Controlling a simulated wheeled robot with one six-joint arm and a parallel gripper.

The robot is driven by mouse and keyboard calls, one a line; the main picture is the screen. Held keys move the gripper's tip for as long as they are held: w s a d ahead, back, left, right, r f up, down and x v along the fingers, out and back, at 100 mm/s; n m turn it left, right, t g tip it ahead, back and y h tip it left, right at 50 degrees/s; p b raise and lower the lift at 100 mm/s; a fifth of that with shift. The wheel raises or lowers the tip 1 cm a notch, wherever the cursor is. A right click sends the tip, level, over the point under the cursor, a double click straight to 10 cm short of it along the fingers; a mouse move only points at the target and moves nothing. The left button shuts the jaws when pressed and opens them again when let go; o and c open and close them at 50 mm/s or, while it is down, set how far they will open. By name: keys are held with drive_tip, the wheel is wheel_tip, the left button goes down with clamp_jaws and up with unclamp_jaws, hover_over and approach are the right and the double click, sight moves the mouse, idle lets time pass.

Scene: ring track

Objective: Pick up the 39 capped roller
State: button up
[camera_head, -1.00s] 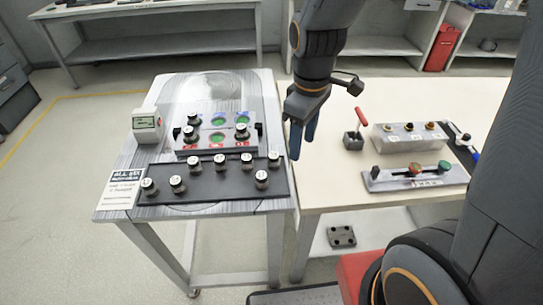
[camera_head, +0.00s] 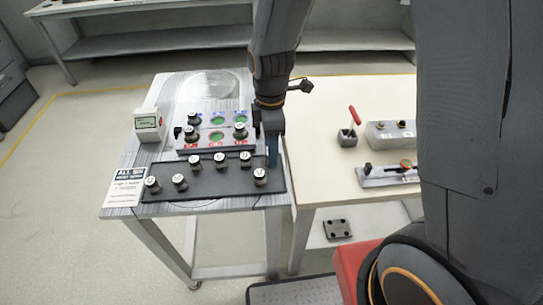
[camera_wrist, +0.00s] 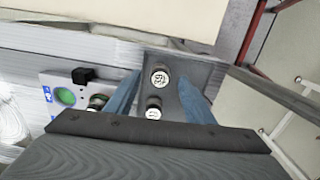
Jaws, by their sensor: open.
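A capped roller (camera_wrist: 159,76) with a round white top lies between my finger lines in the wrist view; its number seems to read 39, but it is small and turned. It appears to be the front right roller (camera_head: 260,177) on the dark tray (camera_head: 215,185) in the head view. A second white-topped roller (camera_wrist: 154,110) stands nearer to my palm. My gripper (camera_head: 272,152) is open and empty above the tray's right end; its two blue fingers (camera_wrist: 165,95) are spread. Neither finger visibly touches a roller.
Several other rollers stand on the tray, among them one at the left (camera_head: 152,184). Behind is a panel (camera_head: 205,145) with green discs and rollers. A small display box (camera_head: 149,124) and a printed sign (camera_head: 124,187) sit left. The beige table (camera_head: 320,180) adjoins on the right.

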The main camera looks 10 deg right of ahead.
drive_tip(key=shift+f, duration=1.15)
clamp_jaws()
drive_tip(key=shift+r, duration=0.1)
